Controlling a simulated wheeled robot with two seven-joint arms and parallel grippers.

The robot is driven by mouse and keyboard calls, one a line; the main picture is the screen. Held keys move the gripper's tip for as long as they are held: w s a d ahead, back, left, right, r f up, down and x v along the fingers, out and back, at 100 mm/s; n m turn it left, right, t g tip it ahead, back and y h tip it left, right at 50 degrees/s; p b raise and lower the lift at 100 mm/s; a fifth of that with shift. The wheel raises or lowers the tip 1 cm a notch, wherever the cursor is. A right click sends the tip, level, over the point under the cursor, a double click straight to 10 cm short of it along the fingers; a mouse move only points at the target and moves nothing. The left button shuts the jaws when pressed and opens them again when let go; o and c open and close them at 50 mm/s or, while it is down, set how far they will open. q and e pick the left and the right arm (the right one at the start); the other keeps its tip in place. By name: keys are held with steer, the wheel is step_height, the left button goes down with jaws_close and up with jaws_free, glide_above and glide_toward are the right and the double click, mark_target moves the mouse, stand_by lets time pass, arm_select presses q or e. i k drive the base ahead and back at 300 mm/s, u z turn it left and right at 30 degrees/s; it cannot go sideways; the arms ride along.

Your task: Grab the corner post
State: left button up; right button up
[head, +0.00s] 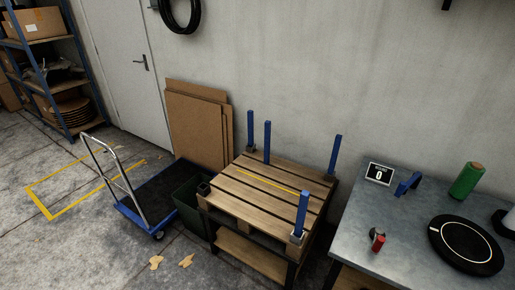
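Several upright blue posts stand at the wooden pallet (262,203) in the head view. One post (250,130) stands in a dark bracket at the back left corner. Another post (267,142) stands close to its right, near the back edge. A third post (335,155) stands at the back right corner. A nearer post (302,213) stands at the front right corner in a bracket. The front left corner has a dark bracket (203,188) with no post in it. Neither of my grippers is in view.
A metal table (357,217) at right holds a display (380,173), a blue handle-like item (408,184), a green roll (467,181), a black disc (466,245) and a small red item (377,241). A dark bin (188,208) and blue cart (130,213) stand left of the pallet.

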mark_target(267, 136)
steer(key=u, duration=1.4)
steer(key=i, duration=2.5)
steer(key=z, duration=3.6)
